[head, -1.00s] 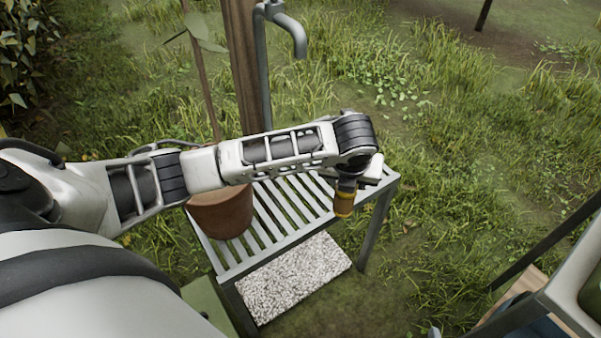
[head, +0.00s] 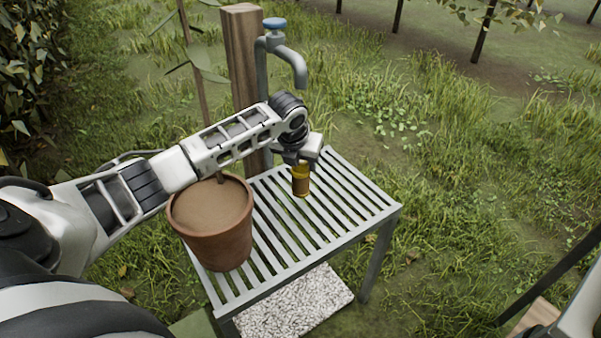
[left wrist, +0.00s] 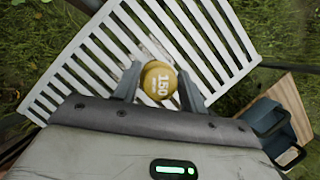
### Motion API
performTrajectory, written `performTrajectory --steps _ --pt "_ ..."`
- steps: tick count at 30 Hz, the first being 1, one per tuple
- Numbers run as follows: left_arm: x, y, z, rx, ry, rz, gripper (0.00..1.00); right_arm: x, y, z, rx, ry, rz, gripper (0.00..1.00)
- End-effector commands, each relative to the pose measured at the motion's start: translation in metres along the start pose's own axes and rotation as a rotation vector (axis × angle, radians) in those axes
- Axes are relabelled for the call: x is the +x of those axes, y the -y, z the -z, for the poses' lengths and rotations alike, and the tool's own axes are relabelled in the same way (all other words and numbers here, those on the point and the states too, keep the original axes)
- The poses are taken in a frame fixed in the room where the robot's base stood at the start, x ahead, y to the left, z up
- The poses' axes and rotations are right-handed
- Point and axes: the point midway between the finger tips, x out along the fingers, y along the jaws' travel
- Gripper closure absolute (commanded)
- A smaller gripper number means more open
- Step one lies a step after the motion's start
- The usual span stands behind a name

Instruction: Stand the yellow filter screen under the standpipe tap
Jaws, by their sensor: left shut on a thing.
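The yellow filter screen (head: 300,180) is a small upright cylinder with a darker amber side. In the left wrist view its round yellow top (left wrist: 159,80), marked 150, sits between the two fingers of my left gripper (left wrist: 158,88). My left gripper (head: 301,160) is shut on it from above, over the slatted bench (head: 350,195). I cannot tell whether its base touches the slats. The standpipe tap (head: 290,60), grey with a blue handle, is fixed by a wooden post behind the bench. Its spout points down above and behind the gripper. My right gripper is not in view.
A terracotta pot (head: 222,245) with soil and a thin stem stands on the bench's left part. A pale pebbled slab (head: 295,305) lies below the bench's front edge. The bench's right side is clear. The wooden post (head: 242,60) rises behind.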

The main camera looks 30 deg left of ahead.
Motion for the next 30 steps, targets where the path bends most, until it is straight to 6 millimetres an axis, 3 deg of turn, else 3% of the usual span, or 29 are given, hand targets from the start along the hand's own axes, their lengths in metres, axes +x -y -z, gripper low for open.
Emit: performTrajectory --steps 9,19,20,21,22,30 --pt "0.032 -0.001 0.014 0.000 -0.003 0.000 0.97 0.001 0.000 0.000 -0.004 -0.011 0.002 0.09" --pt "0.034 -0.001 0.014 0.001 -0.001 -0.001 0.97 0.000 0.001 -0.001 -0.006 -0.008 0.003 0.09" --pt "0.034 -0.001 0.014 0.001 -0.001 -0.001 0.53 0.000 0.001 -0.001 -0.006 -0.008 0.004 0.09" --pt "0.034 -0.001 0.014 0.001 -0.001 -0.001 0.41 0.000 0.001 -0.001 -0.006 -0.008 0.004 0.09" --pt "0.034 -0.001 0.014 0.001 -0.001 -0.001 0.36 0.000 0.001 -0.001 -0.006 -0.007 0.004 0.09" --pt "0.033 -0.001 0.014 0.001 -0.001 -0.001 0.36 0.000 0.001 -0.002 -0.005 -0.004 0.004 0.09"
